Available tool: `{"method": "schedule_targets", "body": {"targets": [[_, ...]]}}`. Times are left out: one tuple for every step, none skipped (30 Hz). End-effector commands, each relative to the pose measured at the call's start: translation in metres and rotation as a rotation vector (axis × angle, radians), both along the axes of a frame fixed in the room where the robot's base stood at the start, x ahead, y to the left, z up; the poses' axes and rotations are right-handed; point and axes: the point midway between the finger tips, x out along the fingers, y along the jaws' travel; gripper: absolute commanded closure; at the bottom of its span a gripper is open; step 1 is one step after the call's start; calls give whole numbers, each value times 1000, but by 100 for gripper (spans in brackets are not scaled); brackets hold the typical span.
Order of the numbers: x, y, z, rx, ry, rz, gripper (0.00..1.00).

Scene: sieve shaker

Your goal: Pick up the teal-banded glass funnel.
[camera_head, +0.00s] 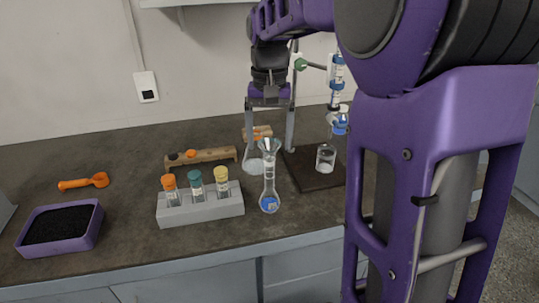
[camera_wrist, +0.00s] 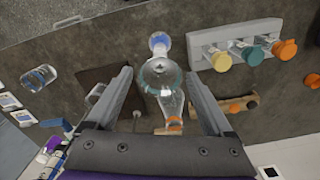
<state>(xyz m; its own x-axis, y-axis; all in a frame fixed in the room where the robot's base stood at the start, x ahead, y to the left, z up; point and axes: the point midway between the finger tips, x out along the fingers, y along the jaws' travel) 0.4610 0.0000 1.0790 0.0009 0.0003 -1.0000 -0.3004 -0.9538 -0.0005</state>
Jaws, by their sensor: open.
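The glass funnel (camera_head: 268,146) sits mouth-up at the top of a clear flask (camera_head: 269,185) with a blue label. In the wrist view, the funnel (camera_wrist: 160,76) is a round glass mouth with a teal rim, seen from above. My gripper (camera_head: 270,150) points down with its fingers apart, one on each side of the funnel in the picture. In the wrist view, the funnel lies between the fingertips of my gripper (camera_wrist: 158,74), with a gap showing on both sides. I cannot tell the height difference exactly. The funnel's stem is hard to make out.
A grey rack (camera_head: 200,207) with several capped vials stands left of the flask. A wooden block (camera_head: 201,158) lies behind it. A dark stand base (camera_head: 315,172) with a small beaker (camera_head: 326,158) is at right. A purple tray (camera_head: 60,228) and orange scoop (camera_head: 84,182) lie far left.

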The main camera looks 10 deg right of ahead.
Motion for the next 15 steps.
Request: {"method": "schedule_targets", "body": {"targets": [[-2, 0, -12, 0, 4, 0, 14], [-2, 0, -17, 0, 4, 0, 14], [-2, 0, -23, 0, 3, -1, 14], [-2, 0, -26, 0, 4, -1, 14], [-2, 0, -30, 0, 4, -1, 14], [-2, 0, -33, 0, 2, -1, 14], [-2, 0, -35, 0, 2, -1, 14], [-2, 0, -36, 0, 2, -1, 14], [-2, 0, -37, 0, 2, -1, 14], [-2, 0, -37, 0, 2, -1, 14], [-2, 0, -37, 0, 2, 0, 14], [-2, 0, -37, -1, 1, 0, 14], [-2, 0, -37, -1, 1, 0, 14], [-2, 0, -37, -1, 1, 0, 14], [-2, 0, -37, -1, 1, 0, 14]]}}
